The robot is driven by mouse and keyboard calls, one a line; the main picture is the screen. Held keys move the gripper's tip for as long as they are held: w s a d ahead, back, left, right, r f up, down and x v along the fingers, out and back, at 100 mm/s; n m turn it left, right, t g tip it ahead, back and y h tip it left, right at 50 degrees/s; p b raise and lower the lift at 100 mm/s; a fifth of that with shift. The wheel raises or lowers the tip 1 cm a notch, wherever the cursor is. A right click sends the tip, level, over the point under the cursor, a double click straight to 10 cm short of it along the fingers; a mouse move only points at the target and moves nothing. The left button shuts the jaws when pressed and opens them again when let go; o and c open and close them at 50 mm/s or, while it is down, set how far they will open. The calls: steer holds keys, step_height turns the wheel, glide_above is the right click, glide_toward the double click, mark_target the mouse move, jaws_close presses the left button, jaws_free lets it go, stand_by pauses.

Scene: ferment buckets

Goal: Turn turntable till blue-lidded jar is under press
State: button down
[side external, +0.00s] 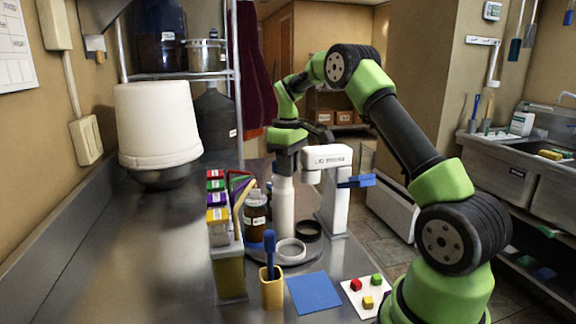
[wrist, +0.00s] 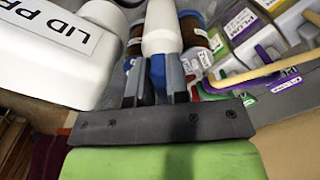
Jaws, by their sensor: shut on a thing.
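My gripper (side external: 284,152) is shut on the upper part of a white upright post (side external: 284,208), which stands at the turntable (side external: 316,255). The wrist view shows the post (wrist: 161,28) between my fingers (wrist: 158,78). A brown jar (side external: 256,213) with a white label stands left of the post. In the wrist view a brown jar (wrist: 191,27) lies to the right of the post, with blue near it; lid colours are hard to tell apart. The white lid press (side external: 333,190) with a blue lever (side external: 357,181) stands just right of the post. Its lettered top (wrist: 65,35) fills the wrist view's upper left.
A white ring (side external: 290,251) and a black ring (side external: 308,230) lie near the post. A rack of coloured packets (side external: 217,215) and a yellow cup (side external: 271,290) with a blue tool stand at the front left. A blue mat (side external: 314,292) and a white card (side external: 366,297) lie in front.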

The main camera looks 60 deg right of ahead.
steer(key=shift+m, duration=0.4)
steer(key=shift+w+a+r+m, duration=0.1)
steer(key=shift+a+m, duration=0.05)
steer(key=shift+m, duration=0.9)
steer(key=shift+a+m, duration=0.15)
steer(key=shift+m, duration=0.9)
steer(key=shift+w+a+m, duration=0.1)
steer(key=shift+a+m, duration=0.05)
steer(key=shift+m, duration=1.2)
steer(key=shift+w+a+m, duration=0.1)
steer(key=shift+a+m, duration=0.05)
steer(key=shift+m, duration=1.2)
steer(key=shift+w+a+m, duration=0.1)
steer(key=shift+w+m, duration=0.1)
steer(key=shift+m, duration=1.7)
steer(key=shift+w+m, duration=0.15)
steer(key=shift+m, duration=1.15)
steer(key=shift+w+r+m, duration=0.1)
steer(key=shift+m, duration=0.5)
steer(key=c, duration=1.4)
jaws_free()
